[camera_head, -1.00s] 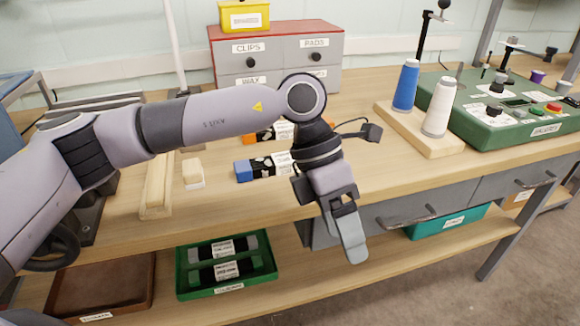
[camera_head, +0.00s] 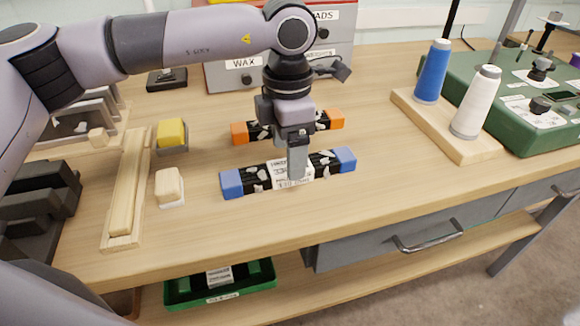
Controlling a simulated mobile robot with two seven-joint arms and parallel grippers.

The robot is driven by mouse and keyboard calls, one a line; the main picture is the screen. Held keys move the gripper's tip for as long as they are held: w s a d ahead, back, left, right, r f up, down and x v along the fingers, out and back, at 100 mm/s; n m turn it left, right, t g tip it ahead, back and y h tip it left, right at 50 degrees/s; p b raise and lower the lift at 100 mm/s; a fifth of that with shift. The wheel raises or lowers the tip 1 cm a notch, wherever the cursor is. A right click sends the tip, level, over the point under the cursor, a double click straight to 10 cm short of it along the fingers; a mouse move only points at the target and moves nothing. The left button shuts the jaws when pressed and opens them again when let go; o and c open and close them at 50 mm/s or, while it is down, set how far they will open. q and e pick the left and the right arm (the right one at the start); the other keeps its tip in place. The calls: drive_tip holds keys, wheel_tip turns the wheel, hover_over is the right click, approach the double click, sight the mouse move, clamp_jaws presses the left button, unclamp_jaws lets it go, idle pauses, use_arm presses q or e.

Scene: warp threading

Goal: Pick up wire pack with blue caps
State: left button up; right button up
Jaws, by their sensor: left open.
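The wire pack with blue caps (camera_head: 260,180) lies on the table, black with a white label and a blue cap at each end. My left gripper (camera_head: 297,176) points down over its middle and hides part of the label. The gripper is open; I cannot tell whether its fingers touch the pack. A wire pack with orange caps (camera_head: 327,121) lies just behind, partly hidden by my gripper. My right gripper does not show.
A wooden stand (camera_head: 440,125) with a blue spool (camera_head: 433,72) and a white spool (camera_head: 476,103) is at right, beside a green machine (camera_head: 520,85). A wooden slotted bar (camera_head: 128,190), a brush-like block (camera_head: 169,186) and a yellow-topped block (camera_head: 171,134) are at left. The front table strip is clear.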

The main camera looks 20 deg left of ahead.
use_arm(q)
drive_tip(key=shift+w+a+f, duration=0.1)
drive_tip(key=shift+f, duration=1.85)
drive_tip(key=c, duration=1.4)
drive_tip(key=shift+r, duration=0.1)
